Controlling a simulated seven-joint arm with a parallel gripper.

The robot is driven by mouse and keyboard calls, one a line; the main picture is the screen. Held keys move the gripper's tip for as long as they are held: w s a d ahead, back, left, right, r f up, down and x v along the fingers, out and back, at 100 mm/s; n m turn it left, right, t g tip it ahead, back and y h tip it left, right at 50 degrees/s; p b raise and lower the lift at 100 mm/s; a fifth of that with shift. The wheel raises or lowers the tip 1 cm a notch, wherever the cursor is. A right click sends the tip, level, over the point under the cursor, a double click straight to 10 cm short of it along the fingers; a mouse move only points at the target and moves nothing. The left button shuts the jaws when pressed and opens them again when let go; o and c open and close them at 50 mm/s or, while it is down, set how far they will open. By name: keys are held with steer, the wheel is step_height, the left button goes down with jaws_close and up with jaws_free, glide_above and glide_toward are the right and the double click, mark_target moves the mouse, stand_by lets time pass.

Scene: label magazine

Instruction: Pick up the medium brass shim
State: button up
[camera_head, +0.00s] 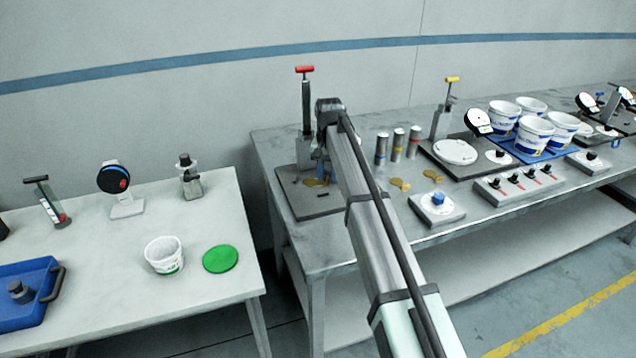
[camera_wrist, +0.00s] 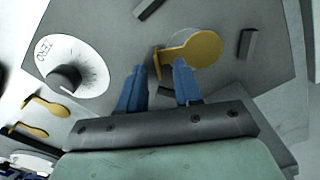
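A brass shim, a round disc with a narrow tab (camera_wrist: 200,47), lies on the dark plate under my gripper in the wrist view. It also shows in the head view (camera_head: 316,182), partly behind my arm. Two more brass shims lie on the table, one nearer (camera_head: 400,185) and one farther right (camera_head: 433,175); both show at the left of the wrist view. I cannot tell for sure which is the medium one. My gripper (camera_wrist: 159,68) is open, its two blue fingers apart. The near shim's tab end appears between the fingertips; contact cannot be told.
The dark base plate (camera_head: 300,208) carries a red-handled press (camera_head: 305,100). A white ZERO dial (camera_wrist: 88,78) and dark blocks (camera_wrist: 247,43) surround the shim. Several banded cylinders (camera_head: 397,145) and a blue-knobbed box (camera_head: 437,207) stand to the right.

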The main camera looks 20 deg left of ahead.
steer(key=shift+c, duration=0.4)
jaws_close()
step_height(320, 180, up, 9)
steer(key=shift+n, duration=0.8)
steer(key=shift+w+d+f, duration=0.15)
steer(key=shift+d+f, duration=0.05)
steer(key=shift+f, duration=1.1)
steer(key=shift+w+d+f, duration=0.15)
steer(key=shift+f, duration=1.2)
steer(key=shift+w+d+f, duration=0.15)
steer(key=shift+d+f, duration=0.05)
steer(key=shift+f, duration=1.1)
steer(key=shift+f, duration=0.6)
steer(key=shift+o, duration=0.3)
jaws_free()
